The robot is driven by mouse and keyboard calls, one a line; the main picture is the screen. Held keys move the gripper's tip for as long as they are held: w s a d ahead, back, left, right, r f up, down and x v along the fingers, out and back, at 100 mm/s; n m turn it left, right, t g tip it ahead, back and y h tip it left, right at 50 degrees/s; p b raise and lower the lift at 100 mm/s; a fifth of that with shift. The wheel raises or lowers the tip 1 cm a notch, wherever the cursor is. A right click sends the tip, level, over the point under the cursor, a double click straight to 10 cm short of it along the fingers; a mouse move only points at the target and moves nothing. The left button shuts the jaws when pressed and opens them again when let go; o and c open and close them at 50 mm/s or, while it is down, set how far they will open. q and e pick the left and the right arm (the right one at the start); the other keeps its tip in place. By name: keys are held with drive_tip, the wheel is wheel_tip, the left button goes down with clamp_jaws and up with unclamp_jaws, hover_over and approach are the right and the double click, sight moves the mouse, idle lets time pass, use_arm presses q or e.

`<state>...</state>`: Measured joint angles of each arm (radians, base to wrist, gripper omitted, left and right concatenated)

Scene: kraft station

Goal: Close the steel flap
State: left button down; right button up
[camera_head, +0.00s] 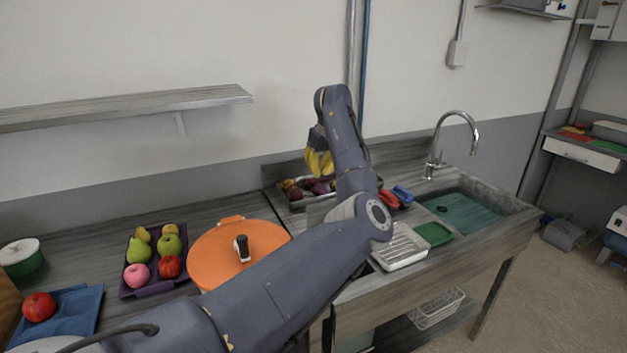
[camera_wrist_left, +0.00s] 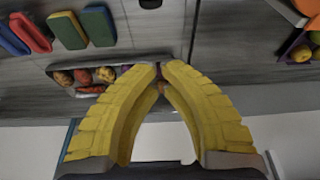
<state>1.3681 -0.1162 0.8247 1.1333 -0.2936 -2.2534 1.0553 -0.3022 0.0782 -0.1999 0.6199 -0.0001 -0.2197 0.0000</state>
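I cannot pick out the steel flap for certain in either view. My left gripper (camera_head: 319,163), with yellow ribbed fingers, hangs over the back of the counter, above a tray of produce (camera_head: 294,196). In the left wrist view the fingers (camera_wrist_left: 160,72) come together at their tips, with nothing clearly held between them. The produce tray also shows there (camera_wrist_left: 70,70), beyond the fingertips. My left arm hides part of the counter and the front below it. My right gripper is in neither view.
An orange lid (camera_head: 215,258) and a purple fruit tray (camera_head: 128,290) are at the left. A white drying rack (camera_head: 403,247), green sponge (camera_head: 434,234) and sink (camera_head: 507,203) with a tall tap (camera_head: 436,150) are at the right. A shelf (camera_head: 120,107) juts from the wall.

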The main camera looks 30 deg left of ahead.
use_arm(q)
wheel_tip(320, 180, down, 8)
drive_tip(key=d, duration=0.1)
drive_tip(key=shift+s+f, duration=0.25)
idle(0.4)
drive_tip(key=shift+s+d, duration=0.15)
idle(0.4)
